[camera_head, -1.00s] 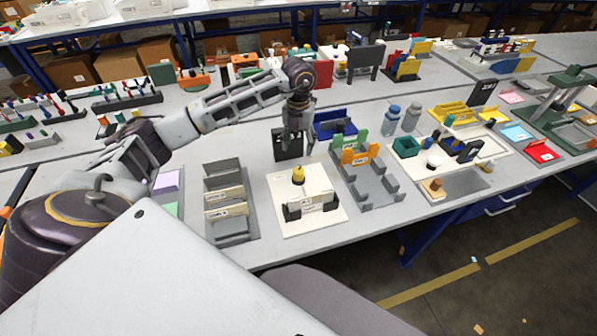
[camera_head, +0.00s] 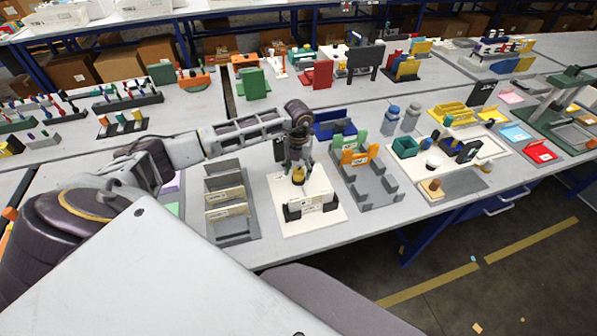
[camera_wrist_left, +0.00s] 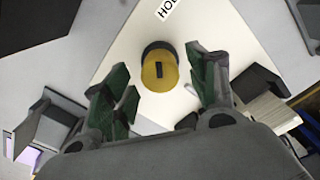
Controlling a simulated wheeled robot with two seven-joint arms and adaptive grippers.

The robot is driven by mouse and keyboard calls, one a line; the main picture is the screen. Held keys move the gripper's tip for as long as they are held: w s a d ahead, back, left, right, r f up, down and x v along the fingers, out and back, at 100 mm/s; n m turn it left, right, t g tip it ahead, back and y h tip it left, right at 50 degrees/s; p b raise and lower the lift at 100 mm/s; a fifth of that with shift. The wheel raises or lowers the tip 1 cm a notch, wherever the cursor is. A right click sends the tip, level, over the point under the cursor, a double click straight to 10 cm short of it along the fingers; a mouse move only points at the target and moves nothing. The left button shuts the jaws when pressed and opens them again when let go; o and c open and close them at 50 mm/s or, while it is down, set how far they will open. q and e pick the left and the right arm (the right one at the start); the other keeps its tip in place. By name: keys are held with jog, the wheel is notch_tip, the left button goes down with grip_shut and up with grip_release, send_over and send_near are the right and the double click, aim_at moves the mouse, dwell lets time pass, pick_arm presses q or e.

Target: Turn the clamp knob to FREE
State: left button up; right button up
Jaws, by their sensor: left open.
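The clamp knob is a round yellow knob (camera_head: 298,177) with a dark mark on top, standing on a white plotter base (camera_head: 318,222). In the left wrist view the yellow knob (camera_wrist_left: 159,70) lies between and just beyond the fingertips, with a gap on both sides. Part of a printed label reading "HOL" (camera_wrist_left: 167,9) shows beside it; no FREE label is visible. My left gripper (camera_head: 297,168) is open and points down over the knob; its green-padded fingers (camera_wrist_left: 165,88) are apart and empty. My right gripper is not in view.
A grey rack with cream cards (camera_head: 230,205) stands left of the base. A grey fixture with orange and green blocks (camera_head: 365,180) stands to its right. A card holder (camera_head: 311,206) sits at the base's front.

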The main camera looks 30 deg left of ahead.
pick_arm(q)
jog(key=shift+f, duration=0.95)
jog(key=c, duration=1)
jog(key=shift+c, duration=0.2)
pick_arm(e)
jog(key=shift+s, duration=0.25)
